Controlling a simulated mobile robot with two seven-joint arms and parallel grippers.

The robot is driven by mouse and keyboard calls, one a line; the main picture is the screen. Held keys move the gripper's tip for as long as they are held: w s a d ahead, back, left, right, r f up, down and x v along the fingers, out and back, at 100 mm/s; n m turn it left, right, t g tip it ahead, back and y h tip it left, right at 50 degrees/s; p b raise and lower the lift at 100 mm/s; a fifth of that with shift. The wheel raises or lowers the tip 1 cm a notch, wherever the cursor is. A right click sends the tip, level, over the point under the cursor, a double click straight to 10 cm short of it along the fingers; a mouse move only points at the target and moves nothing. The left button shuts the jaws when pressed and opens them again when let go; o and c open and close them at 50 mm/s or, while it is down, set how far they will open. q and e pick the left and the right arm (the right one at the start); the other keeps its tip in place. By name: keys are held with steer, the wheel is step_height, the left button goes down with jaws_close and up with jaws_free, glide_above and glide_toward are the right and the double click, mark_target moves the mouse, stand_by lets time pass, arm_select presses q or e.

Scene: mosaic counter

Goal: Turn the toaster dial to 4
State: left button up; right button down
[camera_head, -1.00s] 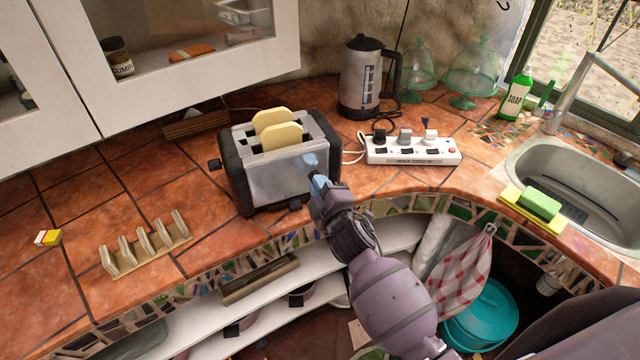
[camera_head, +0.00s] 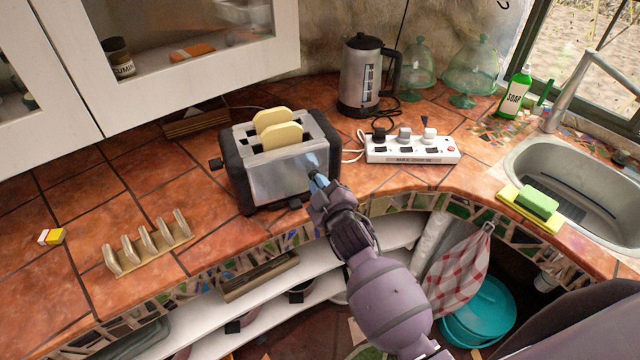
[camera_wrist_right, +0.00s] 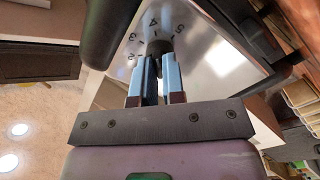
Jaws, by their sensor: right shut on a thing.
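The silver and black toaster (camera_head: 270,185) stands on the tiled counter with two slices of bread (camera_head: 278,132) in its slots. My right gripper (camera_head: 318,182) reaches its front face from below right. In the right wrist view, the blue fingers of my right gripper (camera_wrist_right: 158,80) are shut on the dark toaster dial (camera_wrist_right: 159,45). Numbers are printed around the dial on the shiny panel, with 4 (camera_wrist_right: 153,21) near its top, 3 to the left and 5 to the right. I cannot clearly read where the dial points. My left gripper is not in view.
A toast rack (camera_head: 147,245) stands left of the toaster. A white power strip (camera_head: 412,148) and a kettle (camera_head: 364,78) are to the right and behind. A sink (camera_head: 580,180) with a sponge (camera_head: 537,202) is at far right. The counter's front edge runs under my right arm.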

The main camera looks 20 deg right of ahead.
steer(key=c, duration=1.2)
jaws_free()
steer(key=s, duration=1)
steer(key=shift+s+d+b, duration=0.4)
steer(key=shift+d+b, duration=0.05)
steer(key=s+d+f+m+g+h, duration=0.1)
steer(key=s+d+f+m+g, duration=0.2)
steer(key=s+f, duration=0.4)
steer(key=s+d+f+m+g+b, duration=0.1)
steer(key=s+d+f+m+g, duration=0.2)
steer(key=s+d+f+m, duration=0.3)
step_height(320, 180, down, 2)
steer(key=shift+s+d+f+h, duration=0.1)
steer(key=shift+s+d+h, duration=0.35)
steer(key=shift+s, duration=0.75)
